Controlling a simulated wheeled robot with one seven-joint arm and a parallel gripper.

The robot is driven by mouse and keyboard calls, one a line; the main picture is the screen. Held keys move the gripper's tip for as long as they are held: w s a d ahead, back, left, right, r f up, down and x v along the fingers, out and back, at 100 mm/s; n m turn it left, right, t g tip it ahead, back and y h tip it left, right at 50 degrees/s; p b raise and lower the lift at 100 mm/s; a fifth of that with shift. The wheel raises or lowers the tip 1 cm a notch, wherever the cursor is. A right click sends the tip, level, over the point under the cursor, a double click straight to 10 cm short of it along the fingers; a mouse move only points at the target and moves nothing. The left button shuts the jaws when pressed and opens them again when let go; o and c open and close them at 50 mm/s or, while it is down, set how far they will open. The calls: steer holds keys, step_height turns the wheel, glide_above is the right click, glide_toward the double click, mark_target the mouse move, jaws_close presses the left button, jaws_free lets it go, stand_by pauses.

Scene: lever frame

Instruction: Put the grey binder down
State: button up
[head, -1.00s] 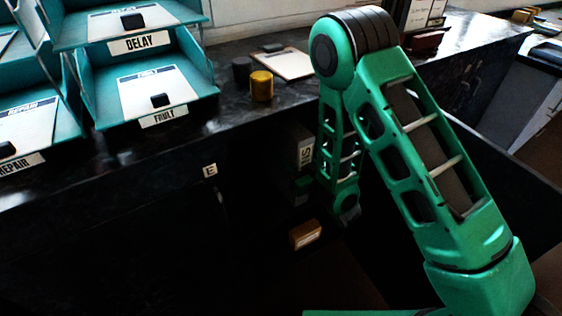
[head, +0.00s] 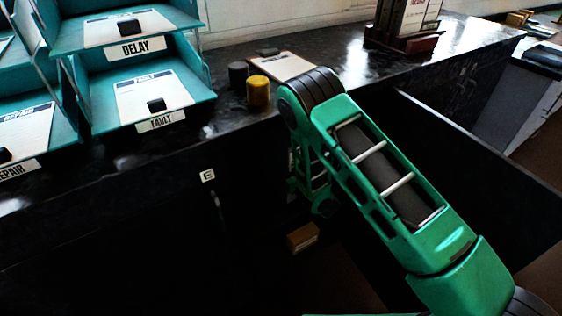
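I cannot make out the grey binder in the head view. My green arm reaches over the counter's front edge and bends down into the dark space below it. My gripper is not visible; the lower end of the arm is in shadow and partly hidden behind the nearer link. Whether it holds anything cannot be seen.
A dark counter (head: 225,118) carries teal trays (head: 193,62), a yellow cylinder (head: 258,91), a dark cylinder (head: 238,75) and a clipboard (head: 284,66). A rack (head: 402,42) with upright items stands at the back. A small brown box (head: 303,237) is low down beside my arm.

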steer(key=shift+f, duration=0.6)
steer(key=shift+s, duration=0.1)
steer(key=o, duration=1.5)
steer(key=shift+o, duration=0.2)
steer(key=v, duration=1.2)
